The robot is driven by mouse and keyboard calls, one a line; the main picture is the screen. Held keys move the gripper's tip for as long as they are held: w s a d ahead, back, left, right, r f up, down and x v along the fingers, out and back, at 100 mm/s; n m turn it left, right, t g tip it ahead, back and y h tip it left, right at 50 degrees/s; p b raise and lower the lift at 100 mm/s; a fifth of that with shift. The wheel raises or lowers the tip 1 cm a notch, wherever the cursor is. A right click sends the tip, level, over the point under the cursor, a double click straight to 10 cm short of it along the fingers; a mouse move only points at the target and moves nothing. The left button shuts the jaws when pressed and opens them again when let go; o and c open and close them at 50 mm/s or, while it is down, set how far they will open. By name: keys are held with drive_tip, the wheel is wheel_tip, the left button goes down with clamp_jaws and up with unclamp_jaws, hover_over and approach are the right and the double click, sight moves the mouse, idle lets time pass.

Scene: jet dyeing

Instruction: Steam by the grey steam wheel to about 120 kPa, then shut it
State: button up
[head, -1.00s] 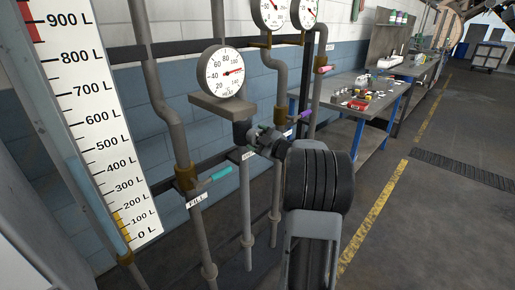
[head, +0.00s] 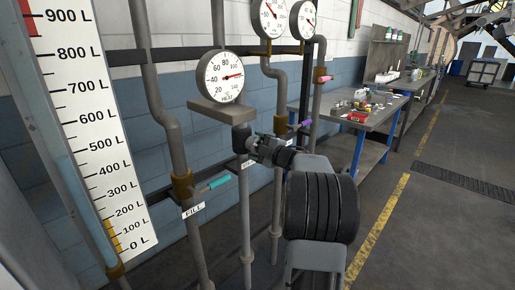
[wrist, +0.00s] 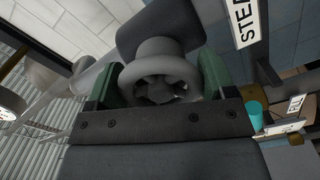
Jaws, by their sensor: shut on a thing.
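My gripper (wrist: 158,85) is shut on the grey steam wheel (wrist: 162,50), its green-edged fingers on either side of the round, spoked wheel in the wrist view. In the head view, my gripper (head: 263,150) reaches the valve on the middle pipe, below the nearest gauge (head: 220,77). That gauge is marked HEAT; its needle points right, between 100 and 140. A partly cut-off STEAM label (wrist: 250,25) shows in the wrist view. My arm hides part of the valve in the head view. Two more gauges (head: 268,18) (head: 304,19) hang higher up; their numbers are too small to read.
A teal handle (head: 218,182) with a FILL label (head: 193,210) is on the pipe to the left. A purple handle (head: 303,125) and a pink handle (head: 324,78) are on pipes at right. A litre scale (head: 95,130) stands at far left.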

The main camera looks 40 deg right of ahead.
drive_tip(key=o, duration=0.9)
drive_tip(key=s, duration=0.4)
drive_tip(key=s+d, duration=0.1)
drive_tip(key=s, duration=0.4)
drive_tip(key=s+d, duration=0.1)
drive_tip(key=s, duration=0.3)
drive_tip(key=shift+s+d, duration=0.2)
drive_tip(key=shift+s, duration=0.15)
